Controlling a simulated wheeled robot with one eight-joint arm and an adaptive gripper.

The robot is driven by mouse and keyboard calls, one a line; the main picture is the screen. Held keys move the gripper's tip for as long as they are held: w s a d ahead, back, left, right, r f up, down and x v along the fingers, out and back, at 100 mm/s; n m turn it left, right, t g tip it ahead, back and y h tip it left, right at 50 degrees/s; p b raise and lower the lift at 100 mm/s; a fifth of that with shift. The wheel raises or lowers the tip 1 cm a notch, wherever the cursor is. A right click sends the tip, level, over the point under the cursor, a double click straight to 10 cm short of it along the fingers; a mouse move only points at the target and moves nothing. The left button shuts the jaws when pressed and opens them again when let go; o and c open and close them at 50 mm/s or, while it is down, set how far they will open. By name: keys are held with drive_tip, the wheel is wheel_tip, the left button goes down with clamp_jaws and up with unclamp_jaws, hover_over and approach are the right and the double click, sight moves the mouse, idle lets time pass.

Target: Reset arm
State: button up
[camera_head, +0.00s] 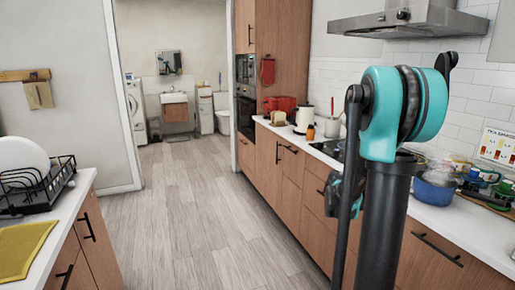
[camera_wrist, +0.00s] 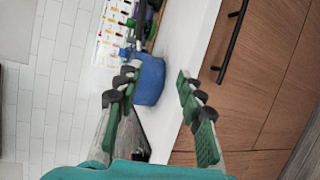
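My gripper (camera_wrist: 155,85) shows in the wrist view with its two green-padded fingers spread apart. Nothing is held between them. Beyond the fingertips are the white counter edge and a blue pot (camera_wrist: 150,78), partly behind the left finger. In the head view my arm stands upright at the right with its teal joint in front of the right-hand counter. I cannot make out the gripper's fingers clearly there; the arm hides part of the counter and hob.
The right-hand counter (camera_head: 458,236) carries the blue pot (camera_head: 434,192), jars, a kettle (camera_head: 304,118) and a red toaster (camera_head: 280,105). A range hood (camera_head: 410,22) hangs above. At the left a dish rack (camera_head: 38,190) stands on the island. The wooden floor between is clear.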

drive_tip(key=s+a+f+t+y, duration=0.1)
drive_tip(key=s+a+f+y, duration=0.4)
drive_tip(key=a, duration=0.5)
drive_tip(key=s+a+f+m+t+y, duration=0.1)
drive_tip(key=s+a+f+y, duration=0.4)
drive_tip(key=a, duration=0.5)
drive_tip(key=s+a+f+m+t+y, duration=0.1)
drive_tip(key=s+a+f+y, duration=0.4)
drive_tip(key=a, duration=0.5)
drive_tip(key=shift+a+f+t, duration=0.35)
drive_tip(key=shift+f+t, duration=0.15)
drive_tip(key=shift+f, duration=0.45)
drive_tip(key=shift+d, duration=0.15)
drive_tip(key=shift+c, duration=0.5)
